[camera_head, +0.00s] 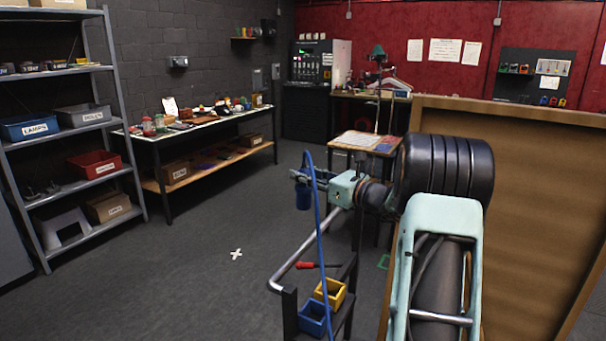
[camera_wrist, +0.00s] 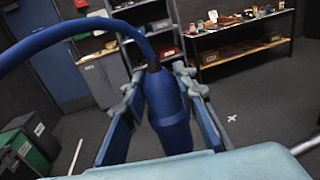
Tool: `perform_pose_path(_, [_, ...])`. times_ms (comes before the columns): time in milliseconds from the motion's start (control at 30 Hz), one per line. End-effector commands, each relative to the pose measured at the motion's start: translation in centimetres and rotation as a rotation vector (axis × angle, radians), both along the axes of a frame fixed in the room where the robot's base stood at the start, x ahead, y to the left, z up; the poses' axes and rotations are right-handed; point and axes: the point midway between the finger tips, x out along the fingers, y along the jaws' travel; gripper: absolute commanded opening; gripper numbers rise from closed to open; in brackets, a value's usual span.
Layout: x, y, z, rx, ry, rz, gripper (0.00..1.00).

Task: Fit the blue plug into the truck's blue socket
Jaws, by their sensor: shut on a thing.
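My gripper (camera_head: 301,179) is raised in the middle of the room in the head view, well above the floor. It is shut on the blue plug (camera_head: 303,198), which hangs below the fingers. In the wrist view the plug (camera_wrist: 168,112) sits between the two fingers of my gripper (camera_wrist: 157,82), its thick body toward the camera. A blue cable (camera_head: 317,215) loops up from the plug and runs down in front of a small rack. The cable (camera_wrist: 75,38) arcs to the left in the wrist view. I cannot make out the truck or its blue socket.
A yellow bin (camera_head: 330,293) and a blue bin (camera_head: 312,319) sit low on the dark rack, near a red-handled tool (camera_head: 319,265). A brown panel (camera_head: 540,230) stands at right. Shelves (camera_head: 85,180) and a workbench (camera_head: 205,122) line the left. Floor around the white cross (camera_head: 236,253) is clear.

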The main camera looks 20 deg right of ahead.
Motion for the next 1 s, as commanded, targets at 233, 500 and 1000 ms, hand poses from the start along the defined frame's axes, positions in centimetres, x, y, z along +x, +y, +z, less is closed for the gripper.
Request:
perform_pose_path(233, [-1.8,0.4,0.1,0.001,-0.002,0.000,0.00])
perform_pose_path(500, [-3.6,0.9,0.0,0.000,-0.001,-0.001,0.00])
perform_pose_path(1000, [-7.0,1.8,0.1,0.000,-0.002,0.000,0.00])
